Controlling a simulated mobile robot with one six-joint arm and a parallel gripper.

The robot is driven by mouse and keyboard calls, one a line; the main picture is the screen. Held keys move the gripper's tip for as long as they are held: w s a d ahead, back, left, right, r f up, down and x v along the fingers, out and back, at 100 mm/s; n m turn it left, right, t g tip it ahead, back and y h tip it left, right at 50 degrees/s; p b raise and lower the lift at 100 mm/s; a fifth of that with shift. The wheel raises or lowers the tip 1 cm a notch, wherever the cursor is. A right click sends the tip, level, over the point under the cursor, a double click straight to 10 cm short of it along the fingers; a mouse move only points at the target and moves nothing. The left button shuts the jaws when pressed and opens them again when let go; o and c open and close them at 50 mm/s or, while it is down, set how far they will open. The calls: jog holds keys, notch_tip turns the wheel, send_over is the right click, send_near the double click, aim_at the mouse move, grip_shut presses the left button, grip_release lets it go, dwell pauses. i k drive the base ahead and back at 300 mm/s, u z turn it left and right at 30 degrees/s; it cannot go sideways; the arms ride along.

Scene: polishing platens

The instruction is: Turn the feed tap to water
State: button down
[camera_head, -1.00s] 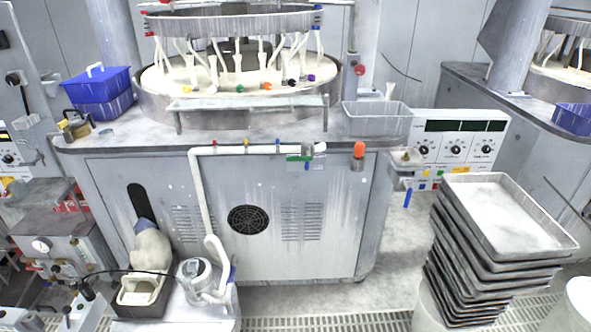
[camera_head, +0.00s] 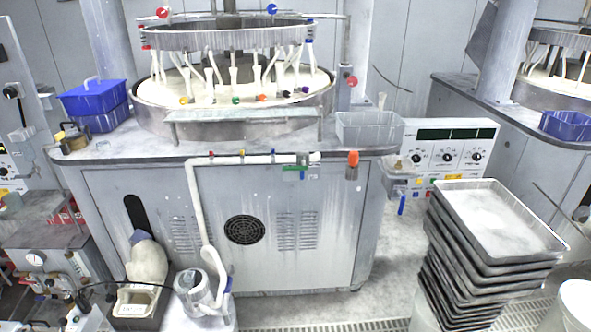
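A white feed pipe (camera_head: 193,205) rises from the floor-level pump jar (camera_head: 200,290) and runs along the top of the grey cabinet front. Small red, yellow and blue marks sit along its horizontal run. Near its right end is a tap-like fitting with a green handle (camera_head: 293,167) and a small blue part just below it. I cannot read which mark the handle points to. An orange-topped knob or bottle (camera_head: 352,159) is just right of the pipe end. My gripper is not in view.
The polishing machine (camera_head: 235,125) with its round platen stands on the cabinet top. A clear bin (camera_head: 370,130) and blue boxes (camera_head: 95,100) flank it. A stack of trays (camera_head: 490,250) stands at the front right. Bare floor (camera_head: 385,265) shows between trays and cabinet.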

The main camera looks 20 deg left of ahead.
aim_at(303, 167)
jog(key=u, duration=0.15)
jog(key=i, duration=0.65)
jog(key=u, duration=0.7)
jog(key=i, duration=0.6)
jog(key=z, duration=0.6)
jog(key=k, duration=0.8)
jog(key=z, duration=0.05)
